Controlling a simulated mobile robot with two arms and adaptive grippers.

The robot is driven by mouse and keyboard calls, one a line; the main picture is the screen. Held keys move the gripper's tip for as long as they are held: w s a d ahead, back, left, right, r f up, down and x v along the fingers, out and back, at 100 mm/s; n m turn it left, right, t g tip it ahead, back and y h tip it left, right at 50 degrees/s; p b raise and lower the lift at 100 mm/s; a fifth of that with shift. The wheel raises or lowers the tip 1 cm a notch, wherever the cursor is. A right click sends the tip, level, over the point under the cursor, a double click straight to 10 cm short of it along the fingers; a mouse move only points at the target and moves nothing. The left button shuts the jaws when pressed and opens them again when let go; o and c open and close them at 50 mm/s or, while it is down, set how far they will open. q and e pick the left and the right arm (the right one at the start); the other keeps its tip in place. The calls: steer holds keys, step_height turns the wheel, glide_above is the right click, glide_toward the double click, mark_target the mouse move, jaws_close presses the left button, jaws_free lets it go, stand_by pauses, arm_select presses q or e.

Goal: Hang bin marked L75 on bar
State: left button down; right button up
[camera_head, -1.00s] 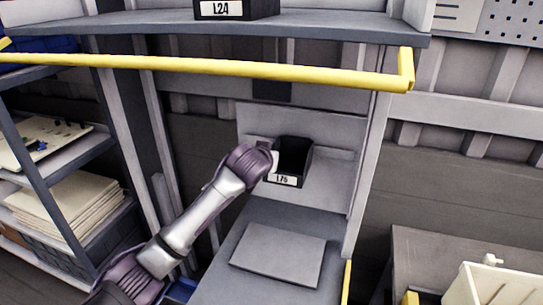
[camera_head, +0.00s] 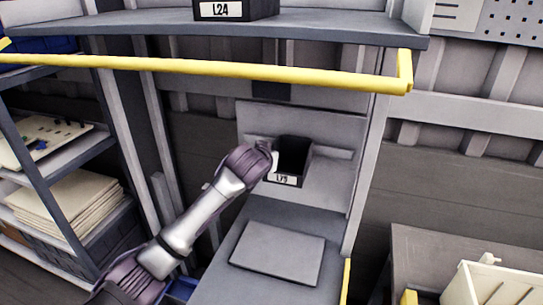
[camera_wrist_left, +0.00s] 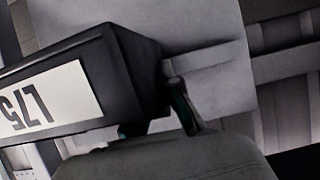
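The black bin marked L75 (camera_head: 292,155) is against the grey back panel in the head view, at the height of the pale horizontal bar (camera_head: 334,151). Its white label faces forward. I cannot tell whether its back is hooked on the bar. My left gripper (camera_head: 270,156) is at the bin's left side. In the left wrist view the bin (camera_wrist_left: 125,75) fills the left, its label upside down. My left gripper's fingers (camera_wrist_left: 160,117) lie on either side of the bin's wall at its corner, shut on it; one finger is partly hidden. My right gripper is not in view.
A yellow rail (camera_head: 210,68) runs across above the bin, under a shelf (camera_head: 330,30) holding a bin marked L24 (camera_head: 236,10). A grey ledge (camera_head: 280,250) lies below. A shelf rack (camera_head: 50,165) stands left; a pale crate (camera_head: 490,285) is at lower right.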

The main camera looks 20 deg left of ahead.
arm_select(q)
steer(key=shift+f, duration=0.55)
stand_by(1.0)
steer(key=c, duration=1.2)
jaws_free()
steer(key=shift+c, duration=0.2)
steer(key=shift+r, duration=0.1)
steer(key=v, duration=1.2)
